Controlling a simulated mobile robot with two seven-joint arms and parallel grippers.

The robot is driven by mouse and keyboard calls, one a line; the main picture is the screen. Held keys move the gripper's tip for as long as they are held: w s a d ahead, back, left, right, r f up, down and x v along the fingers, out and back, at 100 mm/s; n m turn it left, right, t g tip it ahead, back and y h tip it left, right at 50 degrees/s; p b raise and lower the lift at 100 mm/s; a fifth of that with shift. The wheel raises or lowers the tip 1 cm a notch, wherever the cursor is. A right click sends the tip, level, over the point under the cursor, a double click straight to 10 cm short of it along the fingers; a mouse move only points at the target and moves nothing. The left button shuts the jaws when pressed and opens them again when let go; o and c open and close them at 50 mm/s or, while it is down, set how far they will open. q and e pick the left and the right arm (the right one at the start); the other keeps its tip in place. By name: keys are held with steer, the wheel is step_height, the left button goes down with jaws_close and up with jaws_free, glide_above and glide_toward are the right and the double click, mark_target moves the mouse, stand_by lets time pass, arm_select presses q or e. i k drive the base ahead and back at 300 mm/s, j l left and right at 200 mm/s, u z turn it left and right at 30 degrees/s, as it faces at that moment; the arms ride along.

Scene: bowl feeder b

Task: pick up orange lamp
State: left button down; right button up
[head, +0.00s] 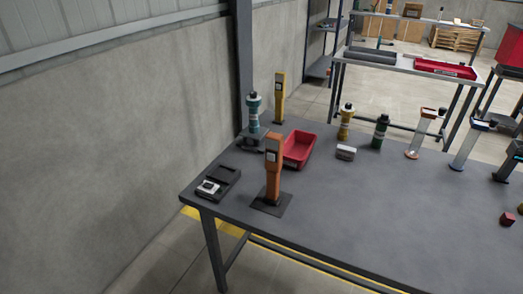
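An orange upright post-like thing (273,165) with a small pale panel stands on a dark square base near the left front of the grey table (350,235). Farther right, a clear slanted thing with orange-brown ends (420,133) stands near the back edge. A similar one with blue ends (468,143) stands beside it. I cannot tell for certain which of the orange things is the lamp. Neither of my grippers shows in the head view, and nothing is seen touching these things.
A red bin (299,149) sits close behind the orange post. A black tray (218,184) lies left of it. A teal-and-white bottle-like thing (253,112), a yellow post (279,98), yellow (345,121) and green (381,132) bottles stand behind. The table's front middle is clear.

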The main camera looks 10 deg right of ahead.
mark_target(273, 142)
steer(key=z, duration=0.4)
steer(key=i+j+z, duration=0.15)
steer(key=j+z, duration=0.2)
steer(key=i+j+z, duration=0.1)
steer(key=j+z, duration=0.45)
steer(key=j, duration=0.85)
steer(key=i, duration=0.05)
